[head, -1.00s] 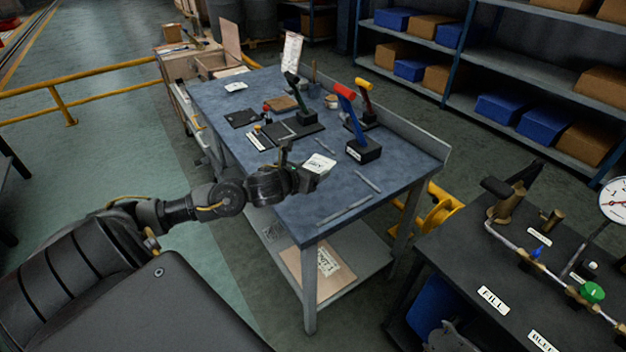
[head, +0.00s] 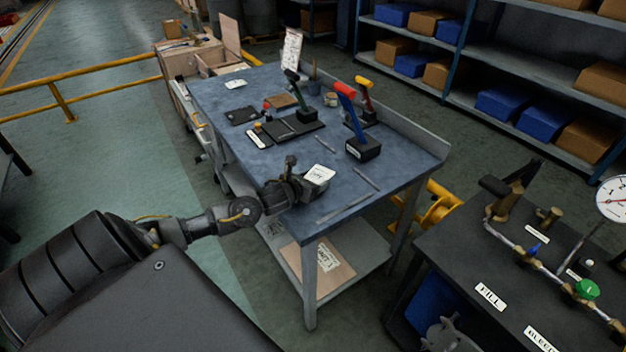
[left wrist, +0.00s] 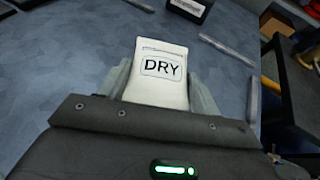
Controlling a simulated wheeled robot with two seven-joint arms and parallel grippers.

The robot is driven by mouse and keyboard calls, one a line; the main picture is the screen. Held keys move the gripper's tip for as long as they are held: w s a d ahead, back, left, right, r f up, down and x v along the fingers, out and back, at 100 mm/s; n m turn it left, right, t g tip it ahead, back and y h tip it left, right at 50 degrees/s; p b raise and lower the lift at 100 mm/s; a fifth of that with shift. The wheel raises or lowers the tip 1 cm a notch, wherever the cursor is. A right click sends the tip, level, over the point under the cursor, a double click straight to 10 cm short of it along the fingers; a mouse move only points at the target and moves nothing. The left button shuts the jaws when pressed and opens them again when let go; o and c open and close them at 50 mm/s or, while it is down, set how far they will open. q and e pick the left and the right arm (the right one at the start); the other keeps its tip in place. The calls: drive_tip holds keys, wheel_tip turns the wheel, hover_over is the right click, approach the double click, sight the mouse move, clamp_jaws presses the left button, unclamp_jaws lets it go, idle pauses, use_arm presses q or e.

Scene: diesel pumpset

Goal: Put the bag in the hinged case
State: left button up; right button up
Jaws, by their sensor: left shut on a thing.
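The white bag (left wrist: 160,72), labelled DRY, is between the two fingers of my left gripper (left wrist: 160,88) in the left wrist view. The gripper is shut on it. In the head view the bag (head: 319,173) shows as a small pale piece at my left gripper (head: 308,182), above the near part of the blue table. A wooden box with a raised lid (head: 230,43), which looks like the hinged case, stands beyond the table's far left end. Its inside is mostly hidden. My right gripper is out of view.
The blue-topped table (head: 290,222) holds lever stands (head: 362,148), a dark tray (head: 292,130), and loose strips. A yellow rail (head: 90,105) runs at the left. A dark bench with valves (head: 470,262) stands at the right.

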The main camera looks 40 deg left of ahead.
use_arm(q)
drive_tip(key=shift+f, duration=0.15)
drive_tip(key=o, duration=1)
drive_tip(key=shift+o, duration=0.2)
drive_tip(key=shift+r, duration=0.25)
drive_tip(key=b+v, duration=0.1)
drive_tip(key=v, duration=0.9)
drive_tip(key=shift+s+b, duration=0.3)
drive_tip(key=shift+s, duration=0.05)
drive_tip(key=shift+s+d+r, duration=0.1)
drive_tip(key=shift+s+r, duration=0.2)
drive_tip(key=shift+s, duration=0.25)
